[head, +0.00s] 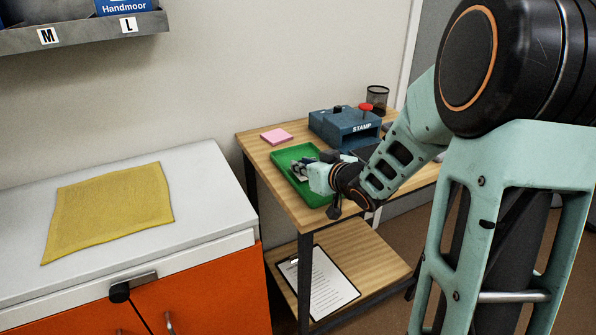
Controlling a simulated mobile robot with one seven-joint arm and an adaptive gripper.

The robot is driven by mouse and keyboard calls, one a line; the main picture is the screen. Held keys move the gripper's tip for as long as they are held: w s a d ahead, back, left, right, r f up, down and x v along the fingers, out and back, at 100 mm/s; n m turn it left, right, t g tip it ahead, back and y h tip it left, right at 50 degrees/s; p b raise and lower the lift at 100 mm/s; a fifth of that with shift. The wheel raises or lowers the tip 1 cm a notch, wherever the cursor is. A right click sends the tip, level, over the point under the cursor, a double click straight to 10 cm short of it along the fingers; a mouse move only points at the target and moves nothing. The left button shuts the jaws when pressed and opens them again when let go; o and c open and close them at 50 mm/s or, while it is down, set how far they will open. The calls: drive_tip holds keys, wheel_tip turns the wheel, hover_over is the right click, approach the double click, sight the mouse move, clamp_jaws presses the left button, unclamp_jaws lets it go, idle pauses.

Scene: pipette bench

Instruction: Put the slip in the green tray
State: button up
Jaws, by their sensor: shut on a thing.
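The green tray (318,195) lies on the wooden desk, left of the blue stamp machine. My gripper (297,170) reaches in from the right and is low over the tray. It is shut on a small pale thing, apparently the slip, at its fingertips. The slip is too small and too covered by the fingers to make out clearly. I cannot tell whether it touches the tray floor. My gripper and wrist hide part of the tray's middle and right side.
A pink note pad (277,136) lies behind the tray. The blue stamp machine (345,126) and a dark mesh cup (377,97) stand at the back. A clipboard (326,284) lies on the lower shelf. A yellow cloth (108,208) lies on the cabinet at left.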

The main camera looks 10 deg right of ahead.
drive_tip(key=shift+f, duration=0.35)
drive_tip(key=shift+f, duration=0.1)
drive_tip(key=o, duration=0.9)
drive_tip(key=shift+r, duration=0.25)
drive_tip(key=p+v, duration=0.4)
drive_tip(key=v, duration=0.7)
drive_tip(key=shift+w, duration=0.1)
drive_tip(key=shift+s+d+r, duration=0.1)
drive_tip(key=shift+s+d, duration=0.1)
drive_tip(key=shift+s, duration=0.35)
